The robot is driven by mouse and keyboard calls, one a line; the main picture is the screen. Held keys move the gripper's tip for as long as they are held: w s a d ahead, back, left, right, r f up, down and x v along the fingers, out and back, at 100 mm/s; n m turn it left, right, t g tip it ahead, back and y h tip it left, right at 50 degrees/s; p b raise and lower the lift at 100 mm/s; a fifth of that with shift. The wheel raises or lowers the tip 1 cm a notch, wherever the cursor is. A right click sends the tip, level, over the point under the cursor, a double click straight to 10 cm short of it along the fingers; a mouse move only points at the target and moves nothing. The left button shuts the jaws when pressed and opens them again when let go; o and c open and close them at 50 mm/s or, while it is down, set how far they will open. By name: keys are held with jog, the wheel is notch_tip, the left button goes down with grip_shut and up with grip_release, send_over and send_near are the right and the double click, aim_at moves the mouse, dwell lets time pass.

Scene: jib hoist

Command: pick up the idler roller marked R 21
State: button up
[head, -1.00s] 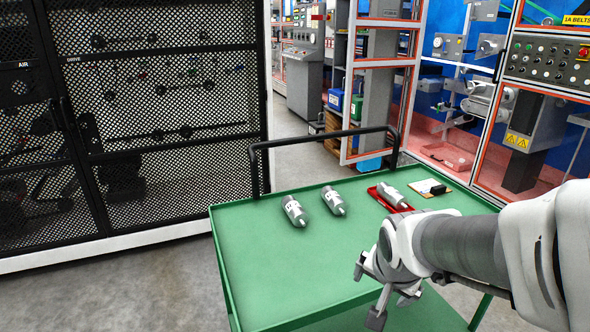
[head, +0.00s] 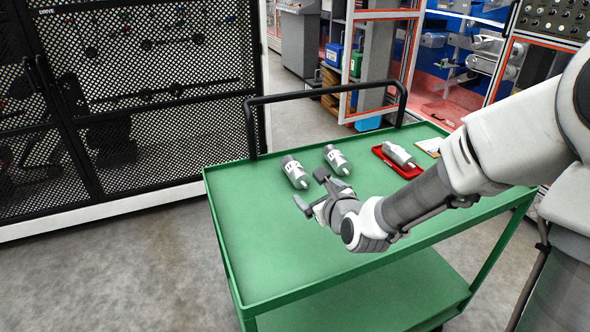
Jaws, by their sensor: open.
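Three grey idler rollers are on the green cart top. The left roller (head: 295,172) and the middle roller (head: 337,160) lie on the bare surface, each with a white label with dark marks too small to read. The right roller (head: 398,155) lies in a red tray (head: 411,172); no marking on it can be read. I cannot tell which is R 21. My gripper (head: 310,190) is open and empty over the cart top, just in front of the left and middle rollers, its fingers pointing toward them. I see no contact with a roller.
The green cart (head: 250,265) has a raised rim and a black handle rail (head: 320,92) along its far side. A black mesh cage (head: 130,90) stands at the left. The cart's front left is clear.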

aim_at(297, 173)
jog(key=shift+w+f, duration=0.1)
jog(key=shift+w, duration=0.2)
jog(key=b+x, duration=0.5)
jog(key=x, duration=0.5)
jog(key=shift+w+a+f, duration=0.1)
jog(key=shift+w+a, duration=0.05)
jog(key=shift+d+b+x, duration=0.15)
jog(key=shift+b+x, duration=0.4)
jog(key=shift+x, duration=1.05)
jog(key=shift+d+b+x, duration=0.2)
jog(key=shift+b+x, duration=0.35)
jog(key=shift+x, duration=1.05)
jog(key=shift+w, duration=0.15)
grip_shut()
